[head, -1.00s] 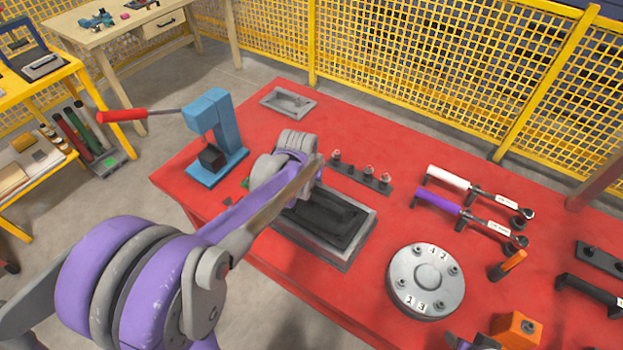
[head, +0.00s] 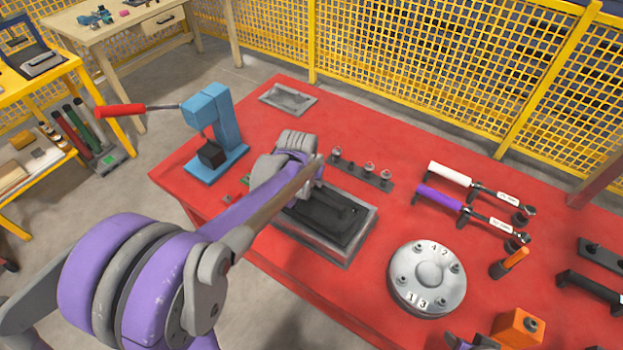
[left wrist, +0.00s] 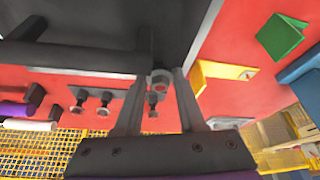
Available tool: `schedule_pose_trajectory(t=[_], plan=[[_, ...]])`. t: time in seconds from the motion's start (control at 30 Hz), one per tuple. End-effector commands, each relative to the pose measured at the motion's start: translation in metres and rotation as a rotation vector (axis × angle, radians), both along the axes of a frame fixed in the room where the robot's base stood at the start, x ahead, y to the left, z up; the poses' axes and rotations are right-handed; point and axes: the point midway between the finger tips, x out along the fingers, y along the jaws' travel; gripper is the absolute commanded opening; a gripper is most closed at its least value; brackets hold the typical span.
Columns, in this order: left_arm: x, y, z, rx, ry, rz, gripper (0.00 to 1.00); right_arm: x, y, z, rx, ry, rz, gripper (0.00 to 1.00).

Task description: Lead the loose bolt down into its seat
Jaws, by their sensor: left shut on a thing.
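My left gripper (left wrist: 160,80) is shut on a small grey round piece, apparently the loose bolt (left wrist: 159,77), in the left wrist view. Only its ring-like end shows between the fingertips. In the head view my left wrist hides the fingertips and bolt, above the back edge of a grey-framed tray (head: 349,251) with a dark inside. I cannot tell whether the bolt touches a seat. A round grey flange (head: 429,270) with numbered bolt positions stands to the right.
A dark rack (head: 360,174) with several upright bolts stands just beyond the left gripper. A blue press (head: 211,122) stands left, with a small grey tray (head: 287,98) behind. Torque wrenches (head: 440,200) and an orange block (head: 517,328) are right.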

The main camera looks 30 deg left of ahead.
Motion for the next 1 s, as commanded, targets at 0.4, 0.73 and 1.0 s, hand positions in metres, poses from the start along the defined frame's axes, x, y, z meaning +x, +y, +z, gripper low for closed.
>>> schedule_pose_trajectory(t=[0.4, 0.73, 1.0], plan=[[0.0, 0.0, 0.0, 0.0, 0.0, 0.0, 0.7, 0.0, 0.0, 0.0, 0.0, 0.0, 0.0, 0.5], [-0.001, 0.0, 0.001, 0.001, 0.0, 0.0, 0.74, 0.0, 0.0, 0.0, 0.0, 0.0, 0.0, 0.5], [-0.016, -0.003, 0.04, 0.0, -0.001, 0.0, 0.74, 0.001, 0.0, 0.006, 0.0, -0.003, 0.0, 0.5]])
